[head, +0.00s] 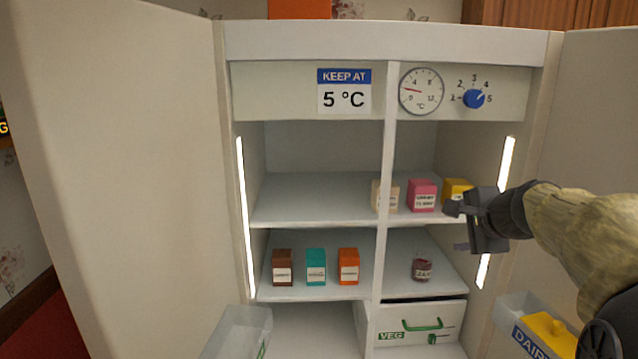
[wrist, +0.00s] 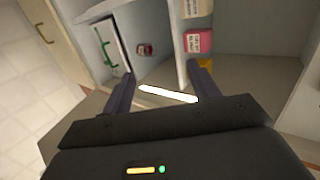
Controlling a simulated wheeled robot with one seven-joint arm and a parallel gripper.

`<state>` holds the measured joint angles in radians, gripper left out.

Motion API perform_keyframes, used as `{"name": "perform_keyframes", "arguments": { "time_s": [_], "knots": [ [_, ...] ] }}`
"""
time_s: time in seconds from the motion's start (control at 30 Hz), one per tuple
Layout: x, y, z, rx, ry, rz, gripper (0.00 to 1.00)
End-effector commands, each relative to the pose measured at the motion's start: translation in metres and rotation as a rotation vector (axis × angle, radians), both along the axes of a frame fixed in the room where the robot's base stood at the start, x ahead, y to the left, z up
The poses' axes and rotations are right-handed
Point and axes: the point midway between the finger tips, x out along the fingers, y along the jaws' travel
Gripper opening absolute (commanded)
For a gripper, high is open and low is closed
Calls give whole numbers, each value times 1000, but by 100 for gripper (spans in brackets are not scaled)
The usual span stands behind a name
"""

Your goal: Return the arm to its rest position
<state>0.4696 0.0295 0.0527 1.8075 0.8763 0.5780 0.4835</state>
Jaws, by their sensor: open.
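My gripper (head: 458,227) is at the right side of the open fridge in the head view, in front of the right wall with its light strip. My arm comes in from the right edge. In the wrist view the two fingers of my gripper (wrist: 163,88) stand wide apart with nothing between them. Behind them show the bright light strip (wrist: 168,94) and the fridge shelves. In the head view the gripper partly covers a yellow carton (head: 456,188) on the upper shelf.
Both fridge doors stand open, the left door (head: 120,150) and the right door (head: 590,120). A pink carton (head: 423,196), a jar (head: 421,269) and several other cartons stand on the shelves. A VEG drawer (head: 400,325) is below. A DAIRY bin (head: 528,341) hangs at lower right.

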Motion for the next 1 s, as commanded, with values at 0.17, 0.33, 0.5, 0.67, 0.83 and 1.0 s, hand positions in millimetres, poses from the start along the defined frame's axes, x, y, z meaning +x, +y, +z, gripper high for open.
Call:
{"name": "perform_keyframes", "arguments": {
  "time_s": [0.17, 0.33, 0.5, 0.67, 0.83, 1.0],
  "knots": [
    [-40, 52, -91, -281, 226, 267, 60],
    [-101, 92, -163, -559, 394, 610, 60],
    [-170, 118, -215, -809, 494, 993, 60],
    [-207, 127, -237, -929, 519, 1208, 60],
    [-211, 127, -240, -946, 521, 1236, 60],
    [-211, 127, -240, -943, 521, 1233, 60]
  ]
}}
